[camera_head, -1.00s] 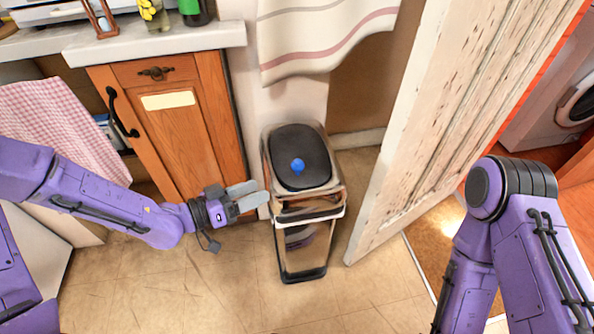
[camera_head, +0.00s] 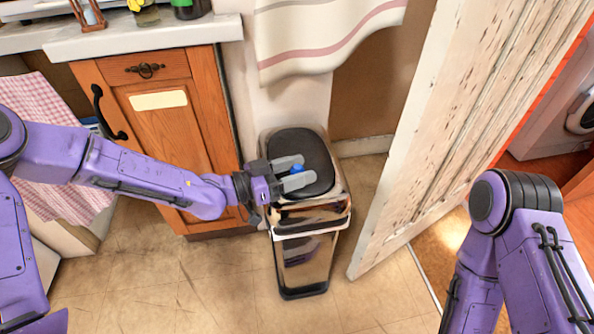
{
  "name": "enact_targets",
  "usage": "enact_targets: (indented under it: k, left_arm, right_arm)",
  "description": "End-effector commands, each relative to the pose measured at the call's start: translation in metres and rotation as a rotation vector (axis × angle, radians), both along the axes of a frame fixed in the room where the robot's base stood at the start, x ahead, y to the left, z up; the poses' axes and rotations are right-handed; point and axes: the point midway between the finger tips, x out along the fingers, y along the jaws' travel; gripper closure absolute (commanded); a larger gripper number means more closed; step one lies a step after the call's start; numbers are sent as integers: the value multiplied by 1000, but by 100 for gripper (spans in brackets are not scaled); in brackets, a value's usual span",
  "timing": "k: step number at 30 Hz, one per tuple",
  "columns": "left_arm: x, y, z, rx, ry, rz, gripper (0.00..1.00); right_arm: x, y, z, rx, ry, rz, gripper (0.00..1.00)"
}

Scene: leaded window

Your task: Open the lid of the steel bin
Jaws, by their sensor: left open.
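The steel bin (camera_head: 305,262) stands upright on the floor in the middle of the head view, with a shiny body. Its dark lid (camera_head: 311,150) is closed on top. A small blue knob (camera_head: 297,169) sits on the lid. My left gripper (camera_head: 301,172) is open over the lid, its two grey fingers pointing right with the blue knob between or just beneath them. I cannot tell whether the fingers touch it. My right arm (camera_head: 505,240) shows at the right, but its gripper is out of view.
A wooden cabinet (camera_head: 165,120) with a pale countertop (camera_head: 150,36) stands left of the bin. A worn white door (camera_head: 425,130) stands open at the right. A striped curtain (camera_head: 310,40) hangs behind the bin. Floor in front of the bin is clear.

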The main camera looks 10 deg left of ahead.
Motion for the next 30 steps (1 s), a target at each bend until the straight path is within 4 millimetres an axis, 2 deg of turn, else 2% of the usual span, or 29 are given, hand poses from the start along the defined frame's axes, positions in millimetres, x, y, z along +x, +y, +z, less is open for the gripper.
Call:
enact_targets:
  k: [3,4,6,9,14,19,23,30]
  left_arm:
    - [0,0,0,0,0,0,42]
    - [0,0,0,0,0,-1,48]
    - [0,0,0,1,0,-1,71]
    - [0,0,0,1,0,-1,100]
    - [0,0,1,0,4,-1,100]
    - [2,1,13,-10,39,-1,100]
    - [5,1,31,-31,100,-1,100]
    - [17,5,66,-83,266,-1,100]
  right_arm:
    - [0,0,0,0,0,0,57]
    - [0,0,0,0,0,0,57]
    - [0,0,0,0,0,0,57]
    - [0,0,0,0,0,0,57]
    - [0,0,2,0,0,0,57]
    - [0,0,18,0,0,0,57]
    - [0,0,42,0,0,0,57]
    - [0,0,96,0,0,0,57]
